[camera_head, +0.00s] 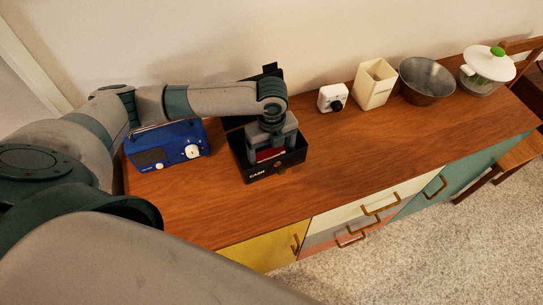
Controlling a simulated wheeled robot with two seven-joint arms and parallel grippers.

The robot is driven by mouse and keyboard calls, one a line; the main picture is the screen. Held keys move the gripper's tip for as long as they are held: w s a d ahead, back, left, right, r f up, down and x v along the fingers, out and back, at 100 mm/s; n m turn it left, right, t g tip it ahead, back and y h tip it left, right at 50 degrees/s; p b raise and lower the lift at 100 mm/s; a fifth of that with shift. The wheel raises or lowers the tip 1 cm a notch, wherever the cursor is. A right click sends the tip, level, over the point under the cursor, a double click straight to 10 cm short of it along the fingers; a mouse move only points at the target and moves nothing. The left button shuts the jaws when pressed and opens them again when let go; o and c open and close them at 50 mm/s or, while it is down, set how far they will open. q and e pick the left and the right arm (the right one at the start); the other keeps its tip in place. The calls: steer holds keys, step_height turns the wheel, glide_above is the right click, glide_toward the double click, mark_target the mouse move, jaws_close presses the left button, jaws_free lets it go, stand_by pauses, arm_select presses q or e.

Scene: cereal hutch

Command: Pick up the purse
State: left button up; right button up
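A small red thing (268,154), which looks like the purse, lies in the open black cash box (259,174) on the wooden sideboard. Most of it is hidden behind my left gripper. My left gripper (271,153) points down into the box, with one finger on each side of the red thing. The fingers stand apart, but I cannot tell whether they press on it. My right gripper is not in view.
A blue radio (168,146) stands left of the box, under my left arm. To the right are a white camera (332,98), a cream container (374,84), a metal bowl (426,81) and a lidded pot (487,69). The sideboard top (390,135) is clear at front right.

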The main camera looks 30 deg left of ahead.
mark_target(271, 158)
arm_select(q)
step_height(271, 158, up, 8)
steer(key=shift+r+b, duration=0.15)
steer(key=shift+b, duration=0.8)
steer(key=shift+r, duration=0.6)
steer(key=shift+s+f, duration=0.1)
